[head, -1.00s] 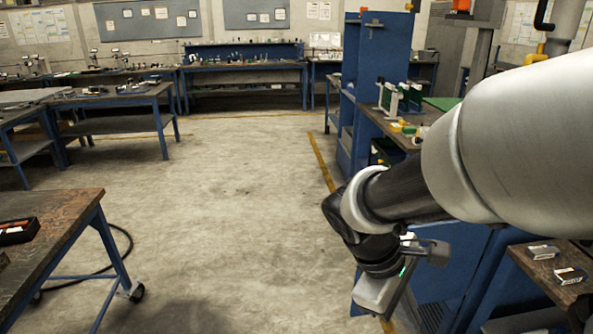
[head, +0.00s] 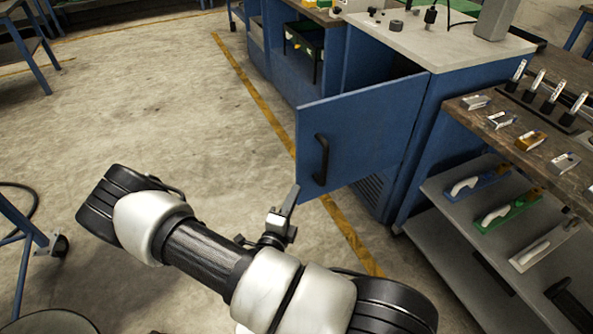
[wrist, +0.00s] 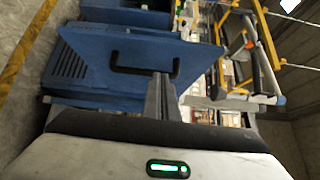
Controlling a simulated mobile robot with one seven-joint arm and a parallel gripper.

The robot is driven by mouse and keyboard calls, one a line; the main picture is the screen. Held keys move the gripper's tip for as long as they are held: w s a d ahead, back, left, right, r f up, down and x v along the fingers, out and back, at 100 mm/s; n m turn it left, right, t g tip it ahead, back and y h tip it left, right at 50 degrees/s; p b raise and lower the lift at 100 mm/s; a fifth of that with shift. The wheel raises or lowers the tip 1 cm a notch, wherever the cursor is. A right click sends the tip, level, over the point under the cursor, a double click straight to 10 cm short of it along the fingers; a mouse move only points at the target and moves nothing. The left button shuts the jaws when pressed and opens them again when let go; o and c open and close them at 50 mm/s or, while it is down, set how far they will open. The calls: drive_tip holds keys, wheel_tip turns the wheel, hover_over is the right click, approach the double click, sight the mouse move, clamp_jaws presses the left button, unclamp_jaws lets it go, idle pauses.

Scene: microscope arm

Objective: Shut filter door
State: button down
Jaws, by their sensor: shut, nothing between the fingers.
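The blue filter door (head: 370,130) stands open, swung out from the blue cabinet (head: 440,100), with a dark gap behind its top edge. A black bar handle (head: 321,158) is on its face near the free edge. My gripper (head: 295,190) is shut and empty, its tips by the door's lower free corner in the head view. In the wrist view the door (wrist: 100,60) and handle (wrist: 130,70) lie ahead of the shut fingers (wrist: 160,80), which overlap the handle's right end. I cannot tell whether they touch the door.
A bench with small tools (head: 530,140) stands right of the cabinet, with a lower shelf (head: 440,195) holding trowel-like tools. Small dark parts lie on the cabinet's pale top (head: 440,40). A blue table leg (head: 22,270) is at the left. The floor (head: 140,110) left of the door is clear.

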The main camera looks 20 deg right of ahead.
drive_tip(key=b, duration=0.2)
approach(301, 154)
drive_tip(key=w+d, duration=0.3)
drive_tip(key=d, duration=0.1)
drive_tip(key=shift+w+a+n, duration=0.1)
drive_tip(key=shift+w+n, duration=0.2)
drive_tip(key=shift+w, duration=0.3)
